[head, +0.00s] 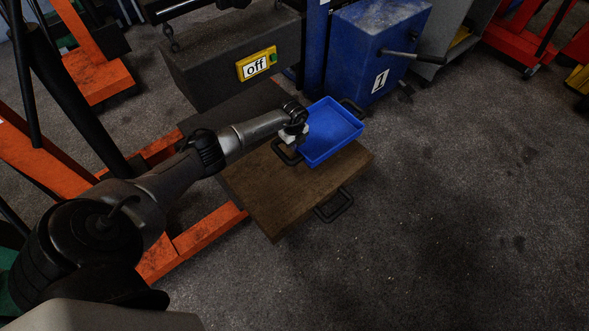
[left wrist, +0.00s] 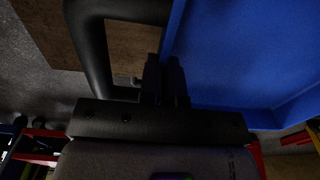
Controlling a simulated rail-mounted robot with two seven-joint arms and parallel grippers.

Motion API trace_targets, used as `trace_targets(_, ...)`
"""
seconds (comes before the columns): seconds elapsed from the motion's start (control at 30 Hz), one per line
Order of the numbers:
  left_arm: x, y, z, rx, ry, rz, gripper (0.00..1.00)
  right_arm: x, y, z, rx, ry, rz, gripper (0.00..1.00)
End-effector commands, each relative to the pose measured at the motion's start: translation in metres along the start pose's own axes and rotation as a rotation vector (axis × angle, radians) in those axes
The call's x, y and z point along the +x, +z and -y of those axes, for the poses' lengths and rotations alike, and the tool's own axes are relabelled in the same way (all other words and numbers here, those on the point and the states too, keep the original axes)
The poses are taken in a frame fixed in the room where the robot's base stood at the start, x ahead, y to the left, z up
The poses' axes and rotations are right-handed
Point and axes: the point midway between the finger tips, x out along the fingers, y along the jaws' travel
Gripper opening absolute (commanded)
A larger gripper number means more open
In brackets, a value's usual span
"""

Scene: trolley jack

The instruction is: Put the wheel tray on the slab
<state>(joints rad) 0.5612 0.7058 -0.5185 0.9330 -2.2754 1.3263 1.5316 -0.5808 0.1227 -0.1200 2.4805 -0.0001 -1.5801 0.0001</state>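The wheel tray (head: 332,133) is a blue, shallow, empty box with a black handle at each end. It shows over the far right part of the brown wooden slab (head: 285,200); I cannot tell whether it touches the slab. My left gripper (head: 296,136) is at the tray's left side, beside the near handle (head: 283,153). In the left wrist view the fingers (left wrist: 167,82) are close together at the blue tray wall (left wrist: 250,65) and the black handle (left wrist: 95,50). They look shut on the tray; the exact contact is hidden. My right gripper is not in view.
The slab has a black handle (head: 337,206) on its front right side. A blue box marked 1 (head: 375,50) stands behind the tray. Orange frame legs (head: 205,230) lie left. The floor at right is clear.

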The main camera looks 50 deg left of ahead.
Motion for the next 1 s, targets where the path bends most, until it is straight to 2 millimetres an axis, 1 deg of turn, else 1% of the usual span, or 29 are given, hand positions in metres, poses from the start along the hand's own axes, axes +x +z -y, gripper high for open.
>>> trace_targets(0.17,0.018,-0.007,-0.026,-0.015,0.001,0.002,0.0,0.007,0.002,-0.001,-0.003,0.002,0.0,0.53)
trace_targets(0.3,0.036,-0.017,-0.053,-0.014,0.002,0.002,0.0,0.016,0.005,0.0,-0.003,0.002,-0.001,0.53)
trace_targets(0.4,0.047,-0.023,-0.071,-0.015,0.001,0.001,0.0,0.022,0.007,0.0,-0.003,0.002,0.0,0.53)
trace_targets(0.53,0.057,-0.029,-0.09,-0.015,-0.001,0.0,0.0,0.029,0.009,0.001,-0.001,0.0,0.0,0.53)
trace_targets(0.7,0.065,-0.034,-0.104,-0.016,-0.002,0.001,0.0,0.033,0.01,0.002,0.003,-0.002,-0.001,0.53)
trace_targets(0.87,0.067,-0.036,-0.107,-0.017,-0.003,0.001,0.0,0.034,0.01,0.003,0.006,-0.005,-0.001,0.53)
trace_targets(1.0,0.075,-0.036,-0.108,-0.017,-0.002,0.0,0.0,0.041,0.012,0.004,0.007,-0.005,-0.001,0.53)
